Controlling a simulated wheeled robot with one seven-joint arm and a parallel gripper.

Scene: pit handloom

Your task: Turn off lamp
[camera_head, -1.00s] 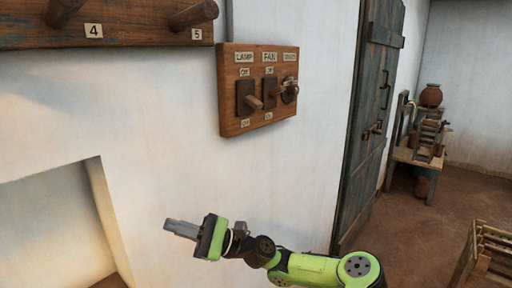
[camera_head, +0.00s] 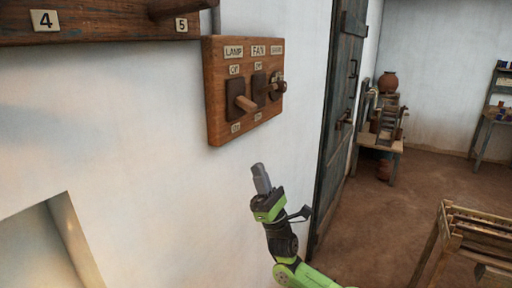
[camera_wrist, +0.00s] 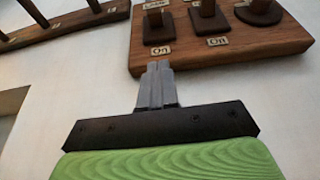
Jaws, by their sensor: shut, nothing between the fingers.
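A wooden switch board (camera_head: 215,110) is fixed to the white wall. It carries the LAMP switch (camera_head: 241,102) on the left, the FAN switch (camera_head: 266,88) in the middle and a third control (camera_head: 279,86) on the right. The lamp lever sticks out and points down toward the lower label. In the wrist view the lamp switch (camera_wrist: 157,28) is above my gripper (camera_wrist: 157,68), whose fingers are together and empty. In the head view my gripper (camera_head: 260,170) is below the board, pointing up, apart from the switches.
A wooden peg rail (camera_head: 100,24) with number labels is on the wall at upper left. A wall niche (camera_head: 40,250) is at lower left. A dark door (camera_head: 340,110) and a stand with a pot (camera_head: 388,83) are to the right. A wooden frame (camera_head: 450,245) stands at lower right.

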